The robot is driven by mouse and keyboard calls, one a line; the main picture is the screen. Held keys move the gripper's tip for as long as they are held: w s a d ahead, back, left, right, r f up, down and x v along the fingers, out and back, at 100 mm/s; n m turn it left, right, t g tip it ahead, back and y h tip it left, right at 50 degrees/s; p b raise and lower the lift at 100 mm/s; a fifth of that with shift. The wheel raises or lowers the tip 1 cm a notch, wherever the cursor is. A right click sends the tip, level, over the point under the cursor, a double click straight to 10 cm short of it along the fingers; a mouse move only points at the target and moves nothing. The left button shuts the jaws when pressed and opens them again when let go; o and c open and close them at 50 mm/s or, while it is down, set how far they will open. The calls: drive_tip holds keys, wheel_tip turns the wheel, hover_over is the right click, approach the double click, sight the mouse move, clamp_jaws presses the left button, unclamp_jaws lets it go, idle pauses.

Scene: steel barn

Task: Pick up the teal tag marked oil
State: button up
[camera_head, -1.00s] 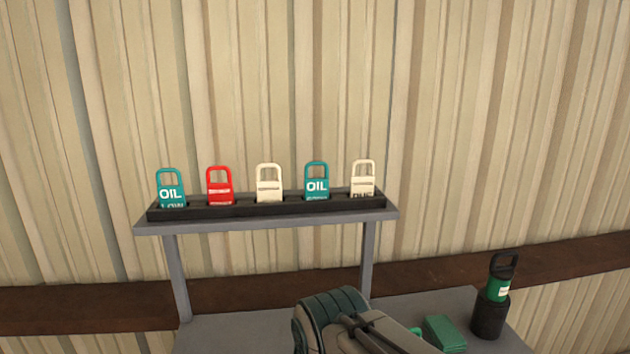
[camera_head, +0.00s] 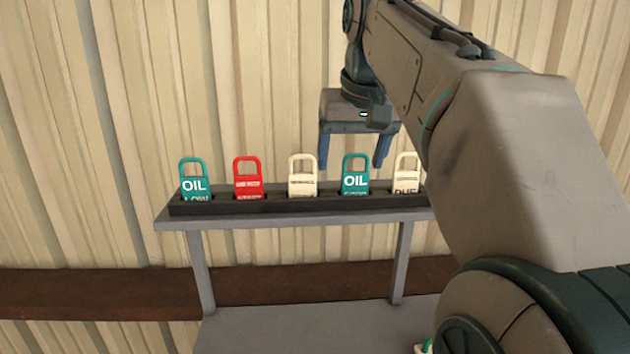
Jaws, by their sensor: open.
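Two teal tags marked OIL stand upright in a dark slotted rack on a grey shelf. One teal tag (camera_head: 195,186), with a second line that looks like LOW, is at the far left. The other teal tag (camera_head: 355,182), its lower line partly hidden by the rack, is second from the right. My gripper (camera_head: 352,163) points down with its blue fingers spread, above and around the top of the second teal tag as seen in the picture. It is open and empty. I cannot tell its exact depth relative to the tag.
A red tag (camera_head: 248,180) and two cream tags, one in the middle (camera_head: 302,177) and one at the right (camera_head: 406,175), share the rack (camera_head: 275,205). The shelf (camera_head: 300,219) stands above a grey bench (camera_head: 310,325). A corrugated wall is close behind.

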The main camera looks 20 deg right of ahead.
approach(356, 172)
drive_tip(key=shift+m+h, duration=0.3)
drive_tip(key=x, duration=0.3)
drive_tip(key=b+x, duration=0.1)
drive_tip(key=x, duration=0.1)
drive_tip(key=shift+a, duration=0.35)
drive_tip(key=shift+p+x, duration=0.35)
drive_tip(key=shift+x, duration=2.4)
drive_tip(key=shift+s, duration=0.1)
drive_tip(key=c, duration=1)
